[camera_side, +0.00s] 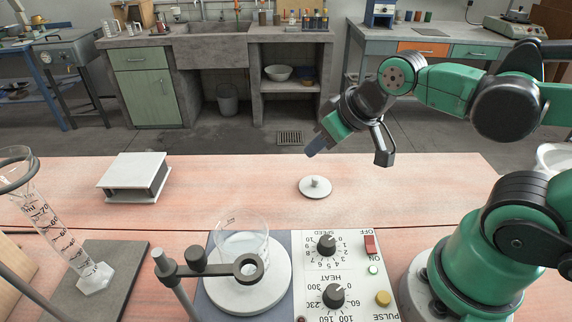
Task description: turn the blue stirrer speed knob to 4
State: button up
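The stirrer (207,285) stands at the bench front, with blue-grey edges and a white control panel (365,303) whose lettering is upside down in this view. Its speed knob (327,245) looks black, in a ring of numbers up to 10; the 4 is on its near side. I cannot tell where its pointer stands. A second dark knob (334,295), marked HEAT, sits nearer the camera. My gripper (349,154) is open and empty, its fingers wide apart, in the air above and beyond the panel. It touches neither knob.
A glass beaker (242,240) stands on the white plate, with a ring clamp (248,266) before it. A red switch (370,244) is right of the speed knob. A white knobbed lid (314,190) and a white-topped box (134,171) lie beyond. A glass cylinder (55,230) stands left.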

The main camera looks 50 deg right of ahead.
jog(key=o, duration=0.6)
jog(key=a+n+g, duration=0.1)
jog(key=s+a+f+n, duration=0.1)
jog(key=s+a+n+g, duration=0.1)
jog(key=a+n, duration=0.1)
jog(key=shift+s+f+g+y, duration=0.2)
jog(key=shift+s+g+y, duration=0.1)
jog(key=shift+y, duration=0.1)
jog(key=shift+o, duration=0.2)
jog(key=n+g, duration=0.4)
jog(key=n, duration=0.3)
send_over(328, 240)
jog(key=shift+w+f+h, duration=0.2)
jog(key=shift+f+h, duration=0.1)
jog(key=shift+f, duration=0.15)
jog(key=shift+s+f, duration=0.1)
jog(key=shift+s, duration=0.1)
jog(key=shift+f, duration=2.65)
jog(key=shift+c, duration=0.3)
grip_shut()
